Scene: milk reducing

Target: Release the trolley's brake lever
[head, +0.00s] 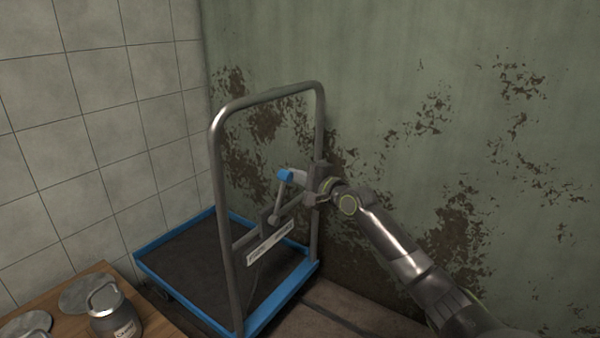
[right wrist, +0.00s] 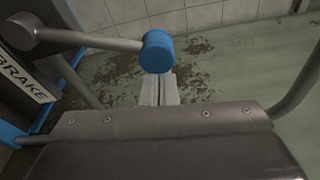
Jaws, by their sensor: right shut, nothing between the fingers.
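The trolley (head: 217,150) has a grey tubular push handle and a blue-rimmed deck. Its brake lever (head: 280,196) is a grey rod with a blue knob, on the handle's crossbar above a white label plate. In the right wrist view the blue knob (right wrist: 157,51) sits at the end of the rod, just beyond my fingertips, and the plate reads "BRAKE". My right gripper (head: 297,177) is shut and empty, with its tips at the knob; it also shows in the right wrist view (right wrist: 158,80). I cannot tell whether the tips touch the knob. My left gripper is not in view.
A wooden table (head: 152,318) stands at the lower left with a metal can (head: 115,318) and round lids (head: 82,294). A tiled wall (head: 90,120) is on the left. A peeling green wall (head: 400,90) stands behind the trolley.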

